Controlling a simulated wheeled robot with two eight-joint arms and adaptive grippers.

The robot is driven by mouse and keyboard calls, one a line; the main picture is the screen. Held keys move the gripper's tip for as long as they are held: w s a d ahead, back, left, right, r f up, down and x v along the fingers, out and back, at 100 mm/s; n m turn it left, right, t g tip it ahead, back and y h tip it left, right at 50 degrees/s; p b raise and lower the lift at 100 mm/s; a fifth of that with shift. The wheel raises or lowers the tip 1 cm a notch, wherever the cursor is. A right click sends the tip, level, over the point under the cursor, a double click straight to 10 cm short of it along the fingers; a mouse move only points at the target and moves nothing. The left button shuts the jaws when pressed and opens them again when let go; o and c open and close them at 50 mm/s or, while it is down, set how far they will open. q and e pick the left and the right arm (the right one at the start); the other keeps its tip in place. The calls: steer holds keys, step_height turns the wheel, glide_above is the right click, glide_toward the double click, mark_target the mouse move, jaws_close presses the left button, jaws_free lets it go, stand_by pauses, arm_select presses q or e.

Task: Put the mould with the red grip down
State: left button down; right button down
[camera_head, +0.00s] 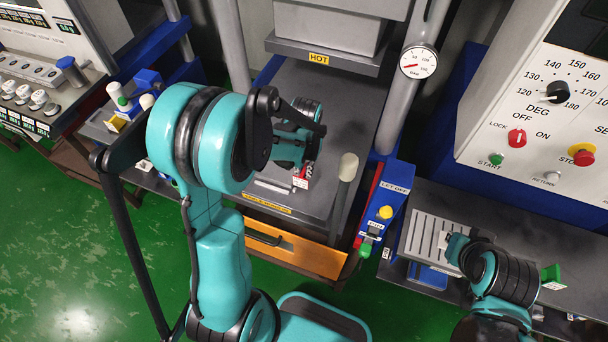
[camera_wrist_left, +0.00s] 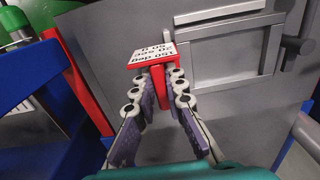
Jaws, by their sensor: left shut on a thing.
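The mould's red grip (camera_wrist_left: 158,88) is between the fingers of my left gripper (camera_wrist_left: 156,98) in the left wrist view. A label (camera_wrist_left: 165,52) reading "150 deg 20 sec" tops the grip. A pale grey rectangular frame (camera_wrist_left: 222,22) beyond it appears to be the mould, against a dark grey surface. In the head view my left gripper (camera_head: 303,163) is over the dark press plate (camera_head: 350,130), with the red and white grip end (camera_head: 302,181) just below. Whether the mould touches the plate is unclear. My right gripper (camera_head: 455,245) is at the slatted tray, its fingers unclear.
The upper press block marked HOT (camera_head: 320,58) overhangs the plate at the back. A pale-topped lever (camera_head: 347,168) and blue LET OFF box (camera_head: 385,205) stand right of the plate. An orange drawer (camera_head: 290,250) is below. A control panel (camera_head: 540,110) is at right.

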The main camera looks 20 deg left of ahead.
arm_select(q)
steer(key=shift+f, duration=0.8)
steer(key=shift+r, duration=0.1)
steer(key=c, duration=1.6)
jaws_free()
steer(key=shift+f, duration=0.2)
steer(key=shift+r, duration=0.15)
